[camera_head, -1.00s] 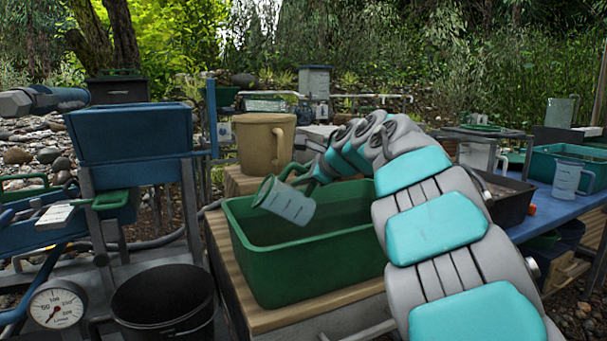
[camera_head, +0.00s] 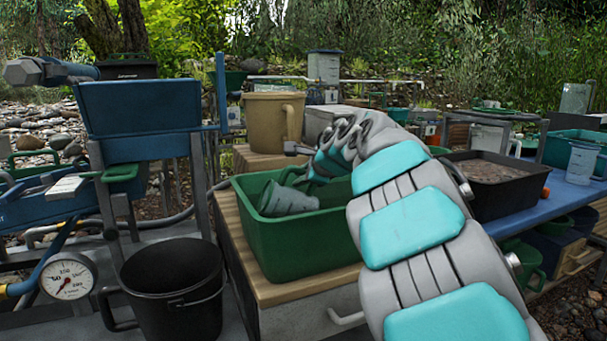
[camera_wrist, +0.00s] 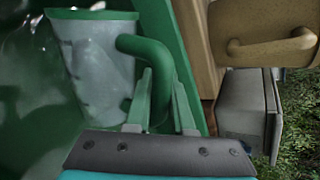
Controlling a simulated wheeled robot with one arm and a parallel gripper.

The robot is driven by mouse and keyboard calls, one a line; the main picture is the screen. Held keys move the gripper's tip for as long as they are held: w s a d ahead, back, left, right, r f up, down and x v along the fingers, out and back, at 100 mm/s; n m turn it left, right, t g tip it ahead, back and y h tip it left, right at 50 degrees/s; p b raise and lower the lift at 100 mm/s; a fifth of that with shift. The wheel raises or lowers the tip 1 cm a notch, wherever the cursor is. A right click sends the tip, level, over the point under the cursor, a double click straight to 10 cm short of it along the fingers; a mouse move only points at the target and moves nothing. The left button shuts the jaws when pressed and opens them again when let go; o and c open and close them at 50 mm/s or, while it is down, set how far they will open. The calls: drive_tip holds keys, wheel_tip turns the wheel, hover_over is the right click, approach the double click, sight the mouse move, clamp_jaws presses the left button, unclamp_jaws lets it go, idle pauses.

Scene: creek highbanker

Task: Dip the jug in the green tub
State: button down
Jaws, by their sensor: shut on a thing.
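The jug (camera_head: 289,200) is a translucent grey measuring jug with a green rim and green handle. It is tilted inside the green tub (camera_head: 300,259), its upper part below the tub's rim line in the head view. In the wrist view the jug (camera_wrist: 97,70) lies against the tub's green inside, with shiny, water-like patches beside it. My gripper (camera_wrist: 160,90) is shut on the jug's green handle. In the head view my arm reaches in over the tub's right side, and my fingertips are hard to make out there. How much water is in the jug I cannot tell.
A tan bucket (camera_head: 273,119) stands behind the tub. A black bucket (camera_head: 172,300) and a dial gauge (camera_head: 68,277) are at front left. A blue hopper (camera_head: 139,107) rises at left. A black tray (camera_head: 504,203) of brown material and another jug (camera_head: 581,164) are at right.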

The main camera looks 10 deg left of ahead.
drive_tip(key=shift+w+d, duration=0.25)
drive_tip(key=shift+d, duration=0.3)
drive_tip(key=shift+w+d, duration=0.2)
drive_tip(key=shift+d, duration=0.3)
drive_tip(key=shift+f+y+b, duration=0.3)
drive_tip(key=shift+f+b, duration=0.05)
drive_tip(key=shift+f, duration=0.05)
drive_tip(key=shift+w+d+f+m+y+b, duration=0.1)
drive_tip(key=shift+d+f+m+y+b, duration=0.1)
drive_tip(key=shift+f+m+y+b, duration=0.7)
drive_tip(key=w+d+r+m+y, duration=0.1)
drive_tip(key=d+r+m+y, duration=0.1)
drive_tip(key=r, duration=0.3)
drive_tip(key=w+d+r+m+y+b, duration=0.1)
drive_tip(key=d+r+m+y, duration=0.1)
drive_tip(key=r, duration=0.4)
drive_tip(key=shift+d+r+m+t+y+b, duration=0.35)
drive_tip(key=shift+m+y, duration=0.35)
drive_tip(key=shift+m, duration=0.6)
drive_tip(key=shift+f, duration=0.1)
